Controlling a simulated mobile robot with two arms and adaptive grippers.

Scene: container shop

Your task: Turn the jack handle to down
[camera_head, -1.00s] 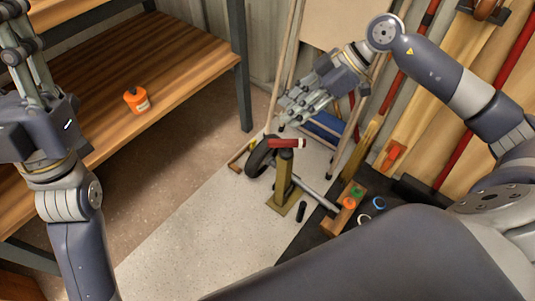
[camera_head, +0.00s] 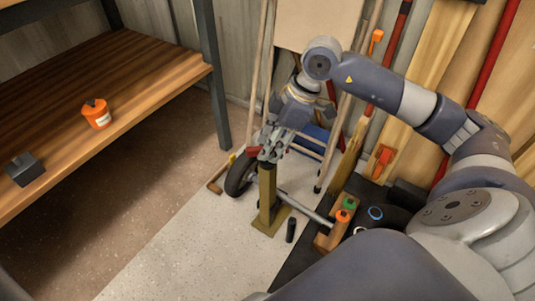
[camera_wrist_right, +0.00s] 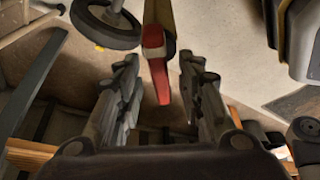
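The jack is an olive-yellow upright post (camera_head: 267,192) on a flat base, with a red handle (camera_head: 254,150) at its top. My right gripper (camera_head: 266,150) is at the top of the post and covers most of the handle in the head view. In the right wrist view the red handle (camera_wrist_right: 156,65) lies between the two spread fingers of my right gripper (camera_wrist_right: 160,95), with gaps on both sides. The right gripper is open. My left gripper is not in view.
A black wheel (camera_head: 240,174) stands just left of the post. A wooden block with coloured caps (camera_head: 335,228) lies to the right. A wooden shelf (camera_head: 140,70) holds an orange pot (camera_head: 96,115). Tools lean on the back wall.

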